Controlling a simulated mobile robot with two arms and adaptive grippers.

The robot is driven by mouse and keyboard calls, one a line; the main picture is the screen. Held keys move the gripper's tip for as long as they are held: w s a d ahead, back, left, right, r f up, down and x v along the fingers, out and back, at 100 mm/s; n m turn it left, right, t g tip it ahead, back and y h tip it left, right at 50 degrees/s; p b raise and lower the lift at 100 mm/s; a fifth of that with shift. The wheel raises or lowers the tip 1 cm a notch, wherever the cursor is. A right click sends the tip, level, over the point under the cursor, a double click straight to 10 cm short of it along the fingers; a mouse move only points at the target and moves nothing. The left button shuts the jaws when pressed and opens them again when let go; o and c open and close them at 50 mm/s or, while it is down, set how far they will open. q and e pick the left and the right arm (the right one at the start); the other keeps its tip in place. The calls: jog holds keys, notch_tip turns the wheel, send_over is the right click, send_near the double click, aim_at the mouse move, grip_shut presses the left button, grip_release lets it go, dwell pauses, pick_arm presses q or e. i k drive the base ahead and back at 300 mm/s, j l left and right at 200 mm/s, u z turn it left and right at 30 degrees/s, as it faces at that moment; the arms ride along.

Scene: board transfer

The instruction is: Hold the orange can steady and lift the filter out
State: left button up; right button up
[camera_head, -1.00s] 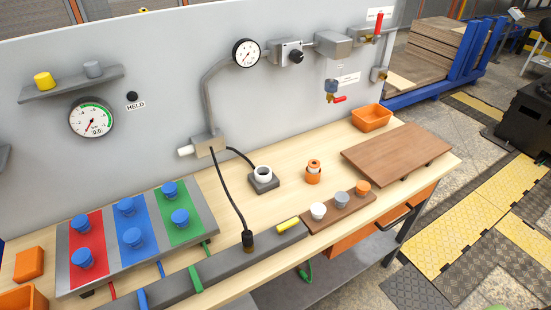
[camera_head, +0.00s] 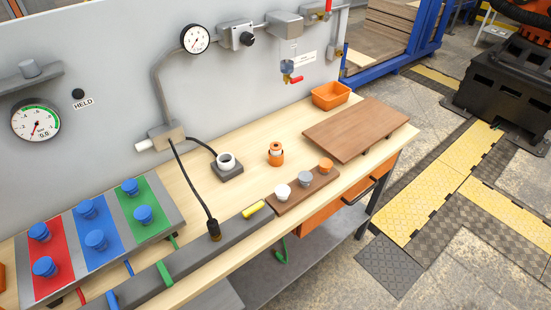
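The orange can (camera_head: 276,158) stands upright on the wooden bench, right of a dark square holder with a white ring. A pale piece, possibly the filter, shows at the can's top with an orange part above it; it is too small to tell more. Neither of my grippers is in view, and nothing touches the can.
A brown strip (camera_head: 296,197) with white, grey and orange caps lies in front of the can. A brown board (camera_head: 352,130) and an orange bin (camera_head: 331,95) are at right. The dark holder (camera_head: 228,168) and black hoses are left. Bare bench surrounds the can.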

aim_at(277, 147)
jog(key=u, duration=0.2)
jog(key=i+l+u, duration=0.15)
jog(key=l+u, duration=0.45)
jog(key=i+l+u, duration=0.15)
jog(key=l+u, duration=0.2)
